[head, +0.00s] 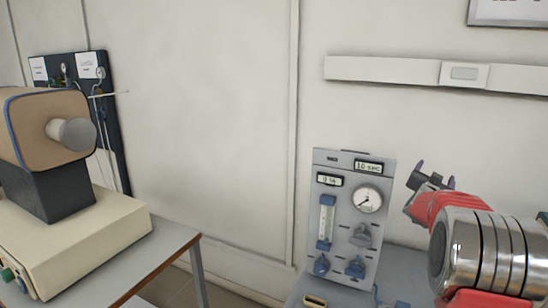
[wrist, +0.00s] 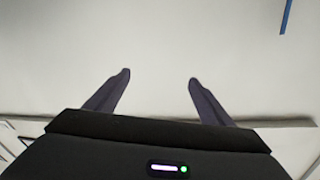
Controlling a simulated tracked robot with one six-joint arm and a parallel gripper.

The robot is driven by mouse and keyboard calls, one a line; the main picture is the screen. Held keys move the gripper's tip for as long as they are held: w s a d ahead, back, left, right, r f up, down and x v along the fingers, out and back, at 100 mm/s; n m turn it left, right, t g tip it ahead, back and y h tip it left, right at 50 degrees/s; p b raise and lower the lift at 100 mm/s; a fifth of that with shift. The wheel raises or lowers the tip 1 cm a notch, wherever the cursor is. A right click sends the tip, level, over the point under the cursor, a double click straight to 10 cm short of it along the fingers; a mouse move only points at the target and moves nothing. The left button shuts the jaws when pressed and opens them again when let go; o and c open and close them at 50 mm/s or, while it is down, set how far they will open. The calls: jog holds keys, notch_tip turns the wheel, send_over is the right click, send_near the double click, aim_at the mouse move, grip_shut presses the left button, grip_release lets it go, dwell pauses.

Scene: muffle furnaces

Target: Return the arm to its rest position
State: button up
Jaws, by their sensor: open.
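My gripper (head: 433,177) is at the right in the head view, at the end of my red and silver arm, raised in front of the wall. In the wrist view my gripper (wrist: 160,82) shows two dark fingers spread well apart. Nothing is between them, only pale wall behind. In the head view the gripper is to the right of the grey gauge panel and appears apart from it.
A grey panel (head: 330,257) with a dial, flowmeter and knobs stands on a bench at the lower right. A tube furnace (head: 45,125) sits on a table (head: 150,270) at the left. A dark gas board (head: 113,140) stands behind it. The wall between is bare.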

jog(key=s+a+f+n+g+y, duration=0.3)
jog(key=s+a+f+g+y, duration=0.3)
jog(key=s+a+f, duration=0.65)
jog(key=s+a+r+n+y, duration=0.2)
jog(key=s+a, duration=0.7)
jog(key=a, duration=0.1)
jog(key=s+a+r+n+y, duration=0.2)
jog(key=s+a, duration=0.6)
jog(key=a, duration=0.3)
jog(key=s+a+f+n+g+y, duration=0.1)
jog(key=s+a+n, duration=0.1)
jog(key=s+a, duration=0.3)
jog(key=s+a+f+n+g+y, duration=0.1)
jog(key=s+a+n, duration=0.1)
jog(key=s+a, duration=0.4)
jog(key=s, duration=0.5)
jog(key=shift+s+f+n, duration=0.15)
jog(key=shift+f+n, duration=0.1)
jog(key=shift+n, duration=0.15)
jog(key=shift+c, duration=0.5)
